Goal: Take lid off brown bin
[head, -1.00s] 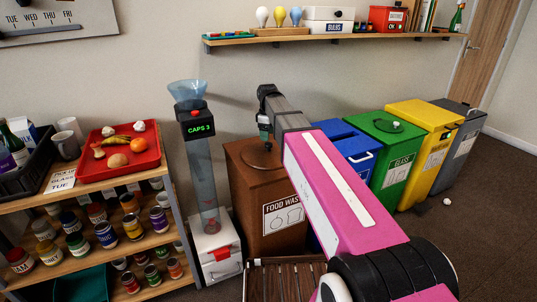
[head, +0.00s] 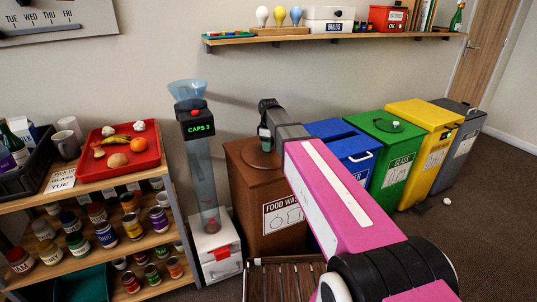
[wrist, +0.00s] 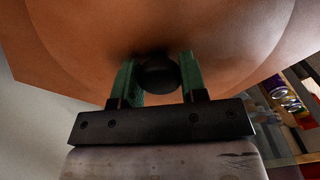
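The brown bin (head: 290,190), labelled "FOOD WASTE", stands against the wall with its round brown lid (head: 250,156) lying on its top. In the wrist view, the lid (wrist: 235,40) fills the upper part, with a dark round knob (wrist: 158,75) near its middle. My gripper (head: 265,146) is over the lid. My arm hides the bin's right side in the head view.
A clear dispenser tube (head: 202,175) marked "CAPS 3" stands close left of the brown bin. Blue (head: 350,145), green (head: 385,150), yellow (head: 425,130) and grey bins stand to the right. A slatted brown crate (head: 285,280) is in front. A wall shelf (head: 340,38) hangs above.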

